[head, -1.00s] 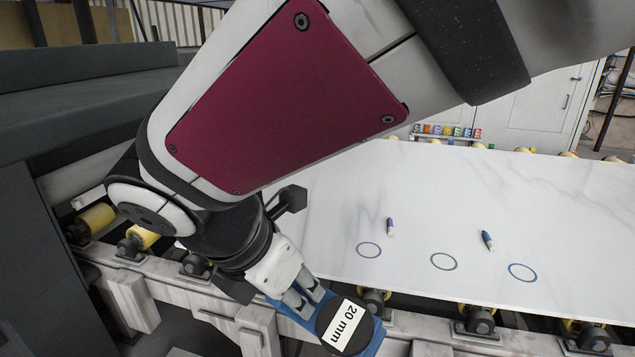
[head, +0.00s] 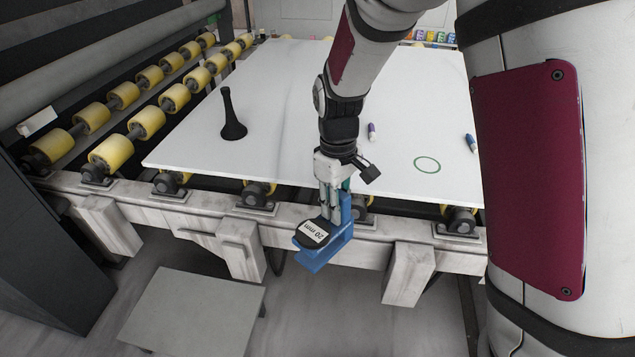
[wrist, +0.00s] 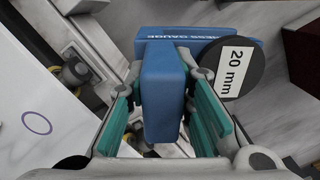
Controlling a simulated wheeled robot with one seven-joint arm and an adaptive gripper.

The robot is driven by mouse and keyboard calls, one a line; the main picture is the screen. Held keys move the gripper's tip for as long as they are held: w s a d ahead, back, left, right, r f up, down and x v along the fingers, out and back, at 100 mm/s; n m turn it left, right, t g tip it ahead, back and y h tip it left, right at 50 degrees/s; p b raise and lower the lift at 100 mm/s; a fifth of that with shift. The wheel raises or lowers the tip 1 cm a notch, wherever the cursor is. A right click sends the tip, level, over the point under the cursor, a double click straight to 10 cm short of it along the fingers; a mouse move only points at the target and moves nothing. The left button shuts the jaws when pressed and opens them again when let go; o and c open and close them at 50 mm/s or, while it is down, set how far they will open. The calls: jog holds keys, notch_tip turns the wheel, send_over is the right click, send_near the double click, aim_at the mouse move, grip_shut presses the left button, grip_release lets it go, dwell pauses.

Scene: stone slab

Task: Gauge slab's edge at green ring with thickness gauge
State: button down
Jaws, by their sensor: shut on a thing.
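My gripper (head: 334,200) is shut on the blue thickness gauge (head: 340,245), which has a black round dial labelled "20 mm". The gauge hangs in front of the slab's near edge, apart from it. In the wrist view the gauge (wrist: 164,95) sits between the teal finger pads, its dial (wrist: 230,68) at upper right. The white marbled slab (head: 280,150) lies on the roller frame. The green ring (head: 427,165) is on the slab near its front edge, right of my gripper. A purple-blue ring (wrist: 37,122) shows in the wrist view.
A black flared object (head: 231,115) stands on the slab at left. A purple marker (head: 372,131) and a blue marker (head: 471,143) lie on the slab. Yellow rollers (head: 110,155) line the left. A low grey platform (head: 195,318) stands on the floor in front. My arm hides the right side.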

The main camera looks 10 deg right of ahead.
jog(key=w+d+f+m+b, duration=0.1)
jog(key=w+d+f+m, duration=0.5)
jog(key=d, duration=0.4)
jog(key=shift+w+f+m+t+y+b, duration=0.15)
jog(key=shift+f+m+t+y+b, duration=0.2)
jog(key=shift+f+m, duration=0.65)
jog(key=shift+r, duration=0.1)
